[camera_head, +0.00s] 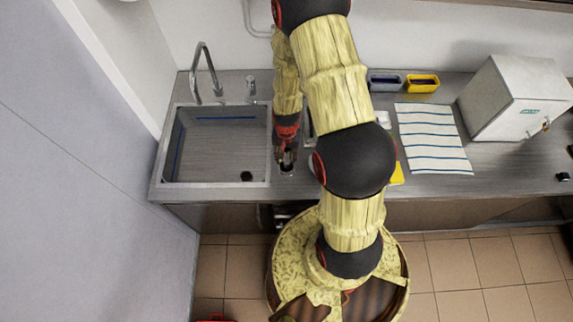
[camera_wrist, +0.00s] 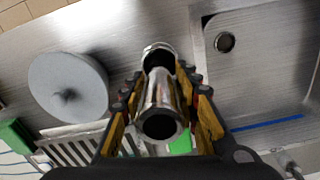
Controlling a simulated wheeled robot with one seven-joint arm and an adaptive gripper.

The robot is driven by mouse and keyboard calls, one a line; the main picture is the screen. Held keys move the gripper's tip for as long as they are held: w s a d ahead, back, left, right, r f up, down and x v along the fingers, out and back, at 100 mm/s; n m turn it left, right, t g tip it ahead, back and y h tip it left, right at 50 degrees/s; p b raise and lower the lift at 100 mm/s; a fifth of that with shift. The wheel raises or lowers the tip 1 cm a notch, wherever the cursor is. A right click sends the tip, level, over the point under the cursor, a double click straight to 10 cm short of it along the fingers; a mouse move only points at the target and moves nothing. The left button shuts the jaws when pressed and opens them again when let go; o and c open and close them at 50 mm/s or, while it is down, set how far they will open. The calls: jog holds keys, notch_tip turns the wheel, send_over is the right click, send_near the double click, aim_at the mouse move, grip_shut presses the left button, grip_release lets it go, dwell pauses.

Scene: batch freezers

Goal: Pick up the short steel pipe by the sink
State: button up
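The short steel pipe (camera_wrist: 158,97) is shiny and hollow. In the wrist view its open end faces the camera, and its far end lies beyond my fingertips. My gripper (camera_wrist: 160,82) has one finger on each side of the pipe, very close to it. Whether both fingers press on it is not clear. In the head view my gripper (camera_head: 287,158) points down over the counter, just right of the sink (camera_head: 215,145). The pipe is mostly hidden there by my gripper. The sink basin also shows in the wrist view (camera_wrist: 265,85), at the right.
A grey round lid-like object (camera_wrist: 68,88) lies left of my gripper in the wrist view, near a slatted rack (camera_wrist: 75,148). A striped cloth (camera_head: 432,138), blue and yellow containers (camera_head: 422,83) and a white machine (camera_head: 515,98) stand to the right. A faucet (camera_head: 204,72) rises behind the sink.

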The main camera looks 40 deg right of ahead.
jog(key=c, duration=0.6)
jog(key=shift+c, duration=0.4)
jog(key=shift+r, duration=0.15)
